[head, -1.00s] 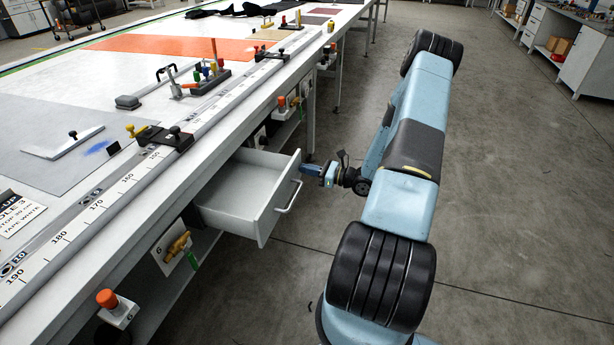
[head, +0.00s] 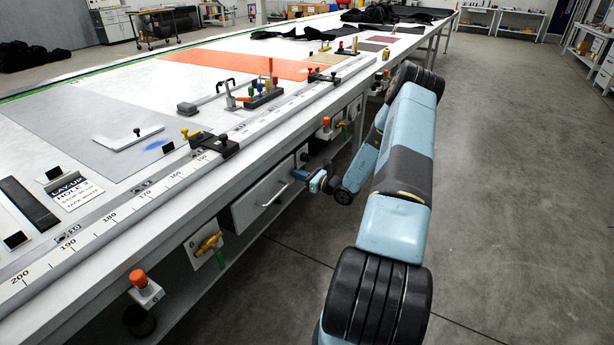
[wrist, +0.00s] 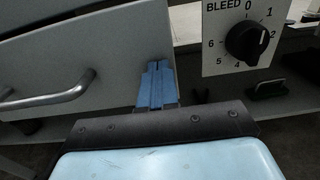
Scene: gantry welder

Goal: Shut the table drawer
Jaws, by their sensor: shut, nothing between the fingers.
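The table drawer (head: 264,202) is a grey front with a silver bar handle (head: 277,196), set under the edge of the long white table (head: 110,247). My gripper (head: 303,176) is at the drawer front's far end, right of the handle. In the wrist view the blue fingers (wrist: 157,82) are together and empty, at the edge of the drawer front (wrist: 95,55), with the handle (wrist: 45,98) to their left. I cannot tell whether they touch it.
A panel with a black "BLEED" dial (wrist: 247,42) stands just right of the fingers. A yellow valve (head: 208,243) and an orange button box (head: 145,288) jut from the table's side nearer me. The floor (head: 500,190) to the right is clear.

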